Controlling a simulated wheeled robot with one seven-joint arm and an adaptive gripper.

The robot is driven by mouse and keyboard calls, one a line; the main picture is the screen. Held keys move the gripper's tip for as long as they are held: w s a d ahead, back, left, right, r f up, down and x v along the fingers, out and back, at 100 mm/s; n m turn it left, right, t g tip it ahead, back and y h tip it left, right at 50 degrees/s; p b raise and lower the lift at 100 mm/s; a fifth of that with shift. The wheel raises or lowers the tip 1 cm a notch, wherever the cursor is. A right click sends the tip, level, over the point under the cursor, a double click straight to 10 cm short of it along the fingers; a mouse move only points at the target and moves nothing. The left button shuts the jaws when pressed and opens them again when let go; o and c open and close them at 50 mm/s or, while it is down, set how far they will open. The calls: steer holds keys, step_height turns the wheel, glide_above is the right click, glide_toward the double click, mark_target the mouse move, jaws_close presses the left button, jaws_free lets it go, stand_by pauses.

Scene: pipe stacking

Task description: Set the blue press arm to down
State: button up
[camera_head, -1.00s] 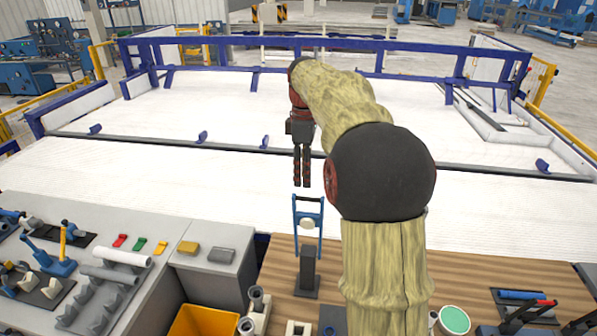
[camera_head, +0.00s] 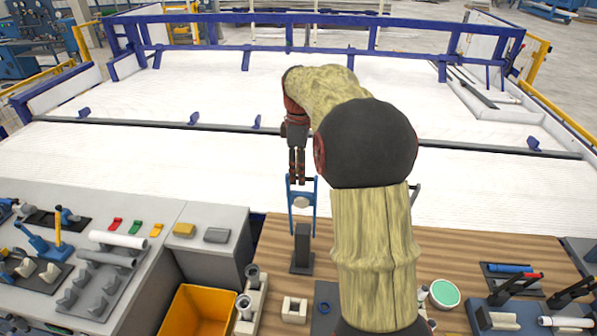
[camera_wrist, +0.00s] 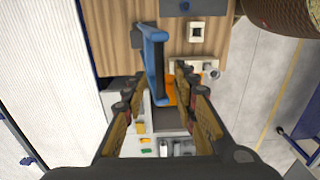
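The blue press arm (camera_head: 314,205) is an upright blue frame with a crossbar, raised above a dark post (camera_head: 302,246) on the wooden table, with a pale round part inside it. My gripper (camera_head: 297,180) points down at the top of the frame in the head view. In the wrist view, the blue press arm (camera_wrist: 152,50) reaches between the two fingers of my gripper (camera_wrist: 156,85). The fingers are spread, with gaps visible beside the blue bar. I cannot tell whether either finger touches it.
An orange bin (camera_head: 199,312) stands at the front, left of the wooden table (camera_head: 450,250). Grey benches with tools and pipes (camera_head: 118,239) fill the left. Several fixtures and a green-topped round part (camera_head: 445,293) are on the table. The white floor behind is open.

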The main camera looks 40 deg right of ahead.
steer(key=shift+c, duration=0.9)
jaws_close()
